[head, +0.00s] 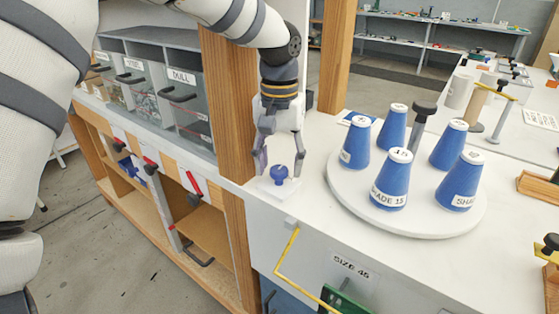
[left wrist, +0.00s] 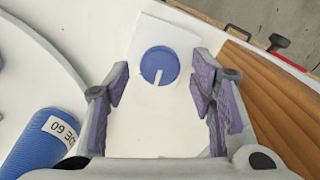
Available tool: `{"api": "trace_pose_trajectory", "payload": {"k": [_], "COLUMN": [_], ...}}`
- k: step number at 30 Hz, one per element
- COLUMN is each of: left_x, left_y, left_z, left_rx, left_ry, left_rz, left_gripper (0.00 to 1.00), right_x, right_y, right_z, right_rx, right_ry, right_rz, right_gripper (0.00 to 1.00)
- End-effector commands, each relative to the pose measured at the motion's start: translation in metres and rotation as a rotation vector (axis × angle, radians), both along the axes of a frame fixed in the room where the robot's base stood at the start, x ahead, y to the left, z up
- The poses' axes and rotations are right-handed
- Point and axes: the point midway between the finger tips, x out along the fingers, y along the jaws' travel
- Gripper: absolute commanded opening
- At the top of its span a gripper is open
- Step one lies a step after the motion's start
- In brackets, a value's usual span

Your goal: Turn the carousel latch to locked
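The carousel latch is a round blue knob (head: 279,174) on a small white base plate (head: 265,189) at the left edge of the white worktop. In the left wrist view the knob (left wrist: 158,62) shows from above, with a white pointer line running toward the bottom of the picture. My left gripper (head: 279,168) points down over the latch, open, its fingers to either side of the knob. The white round carousel (head: 405,215) stands to the right. My right gripper is not in view.
Several blue cones (head: 390,185) stand on the carousel around a dark-topped post (head: 422,110). Wooden posts (head: 226,90) rise close to the left gripper. A bent yellow rod (head: 285,256) sticks out at the front edge. Grey drawers (head: 190,105) are at left.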

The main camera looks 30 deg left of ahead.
Motion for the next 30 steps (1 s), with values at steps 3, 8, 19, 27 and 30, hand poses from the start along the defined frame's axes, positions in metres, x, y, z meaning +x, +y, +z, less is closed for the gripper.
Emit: {"api": "trace_pose_trajectory", "payload": {"k": [3,8,19,27,30], "left_x": [0.0001,0.0001,0.0007,0.0007,0.0006], "left_y": [0.0001,0.0001,-0.0003,-0.0003,-0.0003], "left_z": [0.0002,0.0003,0.0005,0.0003,0.0003], "left_rx": [0.000,0.000,0.000,0.001,0.001], "left_ry": [0.000,0.000,0.000,0.000,0.000], "left_rz": [0.000,0.000,-0.135,-0.134,-0.133], "left_gripper": [0.21,0.02,0.03,0.51,0.51], "right_x": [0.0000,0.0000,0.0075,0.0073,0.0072], "right_y": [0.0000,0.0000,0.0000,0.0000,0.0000], "right_z": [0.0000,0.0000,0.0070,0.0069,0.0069], "right_rx": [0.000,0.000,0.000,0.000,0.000], "right_ry": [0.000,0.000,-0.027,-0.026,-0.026], "right_rz": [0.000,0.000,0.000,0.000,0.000], "right_gripper": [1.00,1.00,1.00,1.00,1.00]}}
